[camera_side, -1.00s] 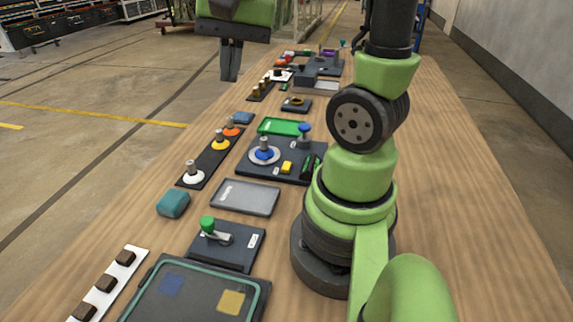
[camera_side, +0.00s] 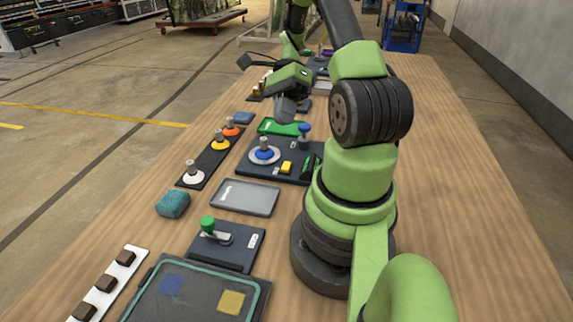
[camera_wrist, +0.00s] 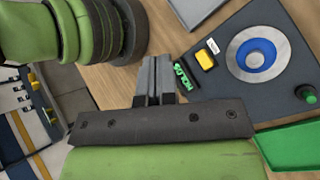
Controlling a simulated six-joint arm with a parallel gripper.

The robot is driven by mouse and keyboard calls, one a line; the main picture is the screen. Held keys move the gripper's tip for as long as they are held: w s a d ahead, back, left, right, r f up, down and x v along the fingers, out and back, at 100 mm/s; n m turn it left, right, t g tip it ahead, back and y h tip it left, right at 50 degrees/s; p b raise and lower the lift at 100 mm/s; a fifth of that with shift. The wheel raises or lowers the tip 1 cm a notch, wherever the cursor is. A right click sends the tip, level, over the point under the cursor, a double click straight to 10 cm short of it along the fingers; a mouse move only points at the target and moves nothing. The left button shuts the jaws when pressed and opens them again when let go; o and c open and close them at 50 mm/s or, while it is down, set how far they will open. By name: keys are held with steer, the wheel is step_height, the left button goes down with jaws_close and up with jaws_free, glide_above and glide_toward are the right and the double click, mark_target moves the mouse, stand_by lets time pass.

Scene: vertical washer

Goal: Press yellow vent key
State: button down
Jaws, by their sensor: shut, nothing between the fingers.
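The yellow vent key (camera_side: 287,167) is a small square button on a dark panel (camera_side: 250,173), beside a blue knob on a white disc (camera_side: 264,154). In the wrist view the key (camera_wrist: 205,60) stands up and to the right of my fingertips, with a small white label beside it. My gripper (camera_side: 285,108) is shut and empty, pointing down above the far side of the panel, near the green tray. In the wrist view its fingers (camera_wrist: 154,75) lie together, apart from the key. Green and black pieces marked with letters (camera_wrist: 183,80) sit on the panel near the fingers.
A green tray (camera_side: 282,126) lies just beyond the panel. A grey tray (camera_side: 245,197) and a green-handled lever box (camera_side: 226,245) lie nearer. Wood to the right of my base is clear.

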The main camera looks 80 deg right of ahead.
mark_target(284, 165)
steer(key=shift+f, duration=4.4)
steer(key=shift+f, duration=0.1)
steer(key=shift+f, duration=0.3)
steer(key=shift+f, duration=0.65)
steer(key=shift+r, duration=1.05)
steer(key=shift+r, duration=2.5)
